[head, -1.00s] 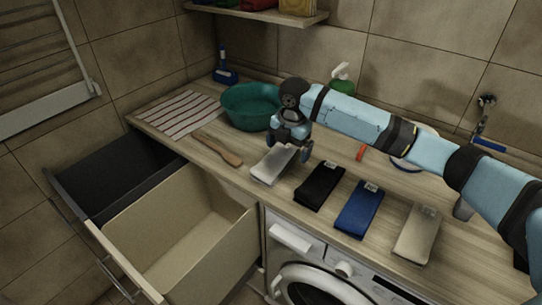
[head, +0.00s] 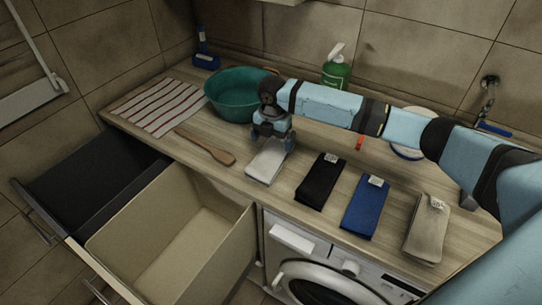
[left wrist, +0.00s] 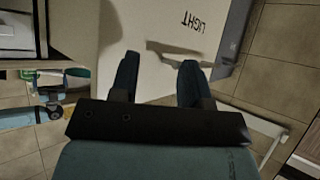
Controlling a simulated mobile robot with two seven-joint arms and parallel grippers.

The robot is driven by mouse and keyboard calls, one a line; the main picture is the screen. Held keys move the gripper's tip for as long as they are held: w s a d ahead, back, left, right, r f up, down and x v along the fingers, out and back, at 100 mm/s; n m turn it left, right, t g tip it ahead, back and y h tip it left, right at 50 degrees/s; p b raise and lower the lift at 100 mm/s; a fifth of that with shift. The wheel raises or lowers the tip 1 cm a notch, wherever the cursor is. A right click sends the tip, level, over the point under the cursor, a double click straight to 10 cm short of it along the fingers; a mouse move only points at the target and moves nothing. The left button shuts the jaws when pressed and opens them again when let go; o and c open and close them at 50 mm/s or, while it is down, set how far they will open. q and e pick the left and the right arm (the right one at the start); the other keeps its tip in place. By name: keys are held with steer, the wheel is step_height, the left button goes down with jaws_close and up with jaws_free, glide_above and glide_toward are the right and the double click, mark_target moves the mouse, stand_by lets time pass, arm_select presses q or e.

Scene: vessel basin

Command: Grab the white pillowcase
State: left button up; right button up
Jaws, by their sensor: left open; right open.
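The white pillowcase (head: 266,164) lies folded on the wooden counter, left of the black, blue and beige folded cloths. My right gripper (head: 272,143) is over the far end of the white pillowcase, with its fingers pointing down. It is open; whether it touches the cloth cannot be told. My left gripper does not show in the head view. In the left wrist view my left gripper (left wrist: 160,75) is open and empty, in front of a pale panel marked "LIGHT" (left wrist: 180,25).
A black cloth (head: 320,182), a blue cloth (head: 364,208) and a beige cloth (head: 427,230) lie to the right. A teal basin (head: 232,98), a wooden paddle (head: 205,147) and a striped towel (head: 160,106) are to the left. An open drawer (head: 235,250) juts out in front.

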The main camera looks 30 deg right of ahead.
mark_target(274, 148)
steer(key=f, duration=0.5)
steer(key=shift+d+f+p, duration=0.15)
steer(key=shift+d+p, duration=0.05)
steer(key=shift+p, duration=0.2)
steer(key=c, duration=0.8)
